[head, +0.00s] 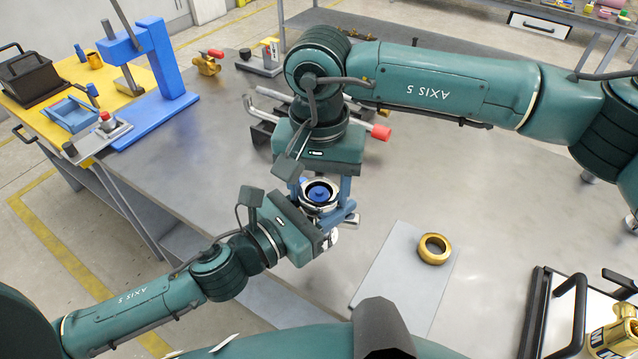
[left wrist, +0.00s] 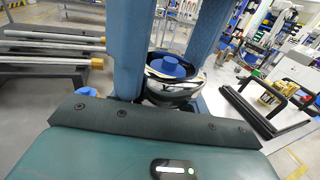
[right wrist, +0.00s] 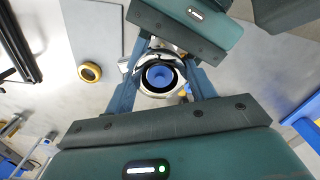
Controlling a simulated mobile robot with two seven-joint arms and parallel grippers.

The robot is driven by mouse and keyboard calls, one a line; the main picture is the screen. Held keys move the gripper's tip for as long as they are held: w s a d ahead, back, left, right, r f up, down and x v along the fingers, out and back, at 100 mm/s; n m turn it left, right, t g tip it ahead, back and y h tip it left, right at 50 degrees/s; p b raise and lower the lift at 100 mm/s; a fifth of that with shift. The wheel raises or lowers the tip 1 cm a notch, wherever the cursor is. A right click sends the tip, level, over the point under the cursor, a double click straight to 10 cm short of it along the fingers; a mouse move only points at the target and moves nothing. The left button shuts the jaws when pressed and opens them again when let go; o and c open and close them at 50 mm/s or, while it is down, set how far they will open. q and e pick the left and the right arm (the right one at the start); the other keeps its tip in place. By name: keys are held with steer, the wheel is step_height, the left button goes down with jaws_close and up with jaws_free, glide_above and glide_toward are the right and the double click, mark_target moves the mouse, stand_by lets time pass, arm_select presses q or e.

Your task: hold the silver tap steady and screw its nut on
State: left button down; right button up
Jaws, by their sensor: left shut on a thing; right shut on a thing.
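The silver tap (head: 331,238) is upright near the middle of the bench, mostly hidden by my grippers. My left gripper (head: 325,222) is shut on its body from the front left. A shiny silver ring, which looks like the nut (head: 307,202), sits at the top around a round blue centre (head: 319,193). My right gripper (head: 320,188) reaches in from above and behind, its blue-grey fingers shut on opposite sides of this ring. The ring (right wrist: 145,88) shows between those fingers in the right wrist view. I cannot tell how far it sits on the thread.
A loose brass ring (head: 424,256) lies on a light grey mat (head: 385,275) to the right. A black-handled tray (head: 535,310) stands at the front right. Bars with a red end (head: 381,132) lie behind my right gripper. A blue press (head: 170,75) stands at left.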

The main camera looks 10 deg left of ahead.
steer(key=m, duration=0.8)
steer(key=shift+c, duration=0.2)
steer(key=shift+m, duration=0.8)
steer(key=shift+c, duration=0.5)
steer(key=shift+a, duration=0.1)
steer(key=shift+s+a, duration=0.15)
steer(key=shift+s, duration=0.05)
steer(key=o, duration=1.1)
steer(key=shift+w, duration=0.15)
steer(key=shift+c, duration=0.2)
steer(key=shift+d, duration=0.2)
steer(key=shift+r, duration=0.1)
